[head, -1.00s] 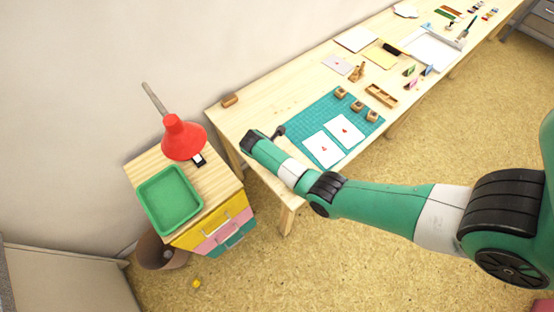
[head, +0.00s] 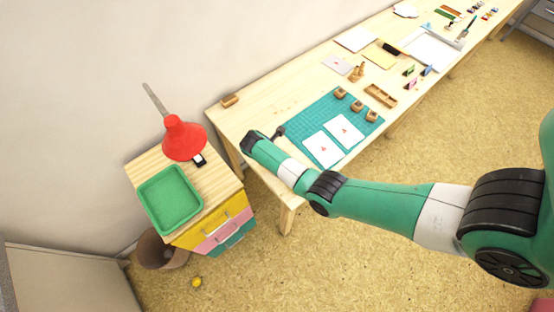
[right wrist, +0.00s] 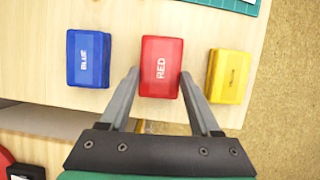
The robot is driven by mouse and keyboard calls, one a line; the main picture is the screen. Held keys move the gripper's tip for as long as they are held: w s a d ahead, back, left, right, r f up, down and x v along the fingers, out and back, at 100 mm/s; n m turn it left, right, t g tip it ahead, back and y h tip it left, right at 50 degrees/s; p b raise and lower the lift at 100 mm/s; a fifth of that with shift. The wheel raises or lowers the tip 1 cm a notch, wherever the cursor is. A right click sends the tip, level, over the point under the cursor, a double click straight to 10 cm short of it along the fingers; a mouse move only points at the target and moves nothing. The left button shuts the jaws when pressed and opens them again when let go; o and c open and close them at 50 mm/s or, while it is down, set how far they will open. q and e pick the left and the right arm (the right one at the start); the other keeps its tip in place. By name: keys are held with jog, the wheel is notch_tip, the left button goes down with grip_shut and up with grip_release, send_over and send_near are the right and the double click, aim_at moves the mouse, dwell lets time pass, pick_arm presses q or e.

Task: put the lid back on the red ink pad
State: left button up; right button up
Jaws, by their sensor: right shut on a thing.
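In the right wrist view, a red block lettered RED (right wrist: 161,66) lies between the fingers of my right gripper (right wrist: 160,75). The gripper is shut on its sides. Its top and a darker near side show; I cannot tell where lid and pad meet, or whether the lid is seated on the pad or held just above it. In the head view my right arm reaches over the near left end of the table and hides the gripper and the ink pads. My left gripper is not in view.
A blue ink pad (right wrist: 88,58) stands left of the red one and a yellow one (right wrist: 228,76) right, both apart from the fingers. The table's edge runs close below them. A green cutting mat (head: 310,112) with two white cards lies beyond.

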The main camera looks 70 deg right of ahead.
jog(key=shift+f, duration=0.55)
dwell(1.4)
jog(key=o, duration=1.4)
notch_tip(320, 180, up, 7)
jog(key=p, duration=0.7)
jog(key=shift+c, duration=0.3)
grip_shut()
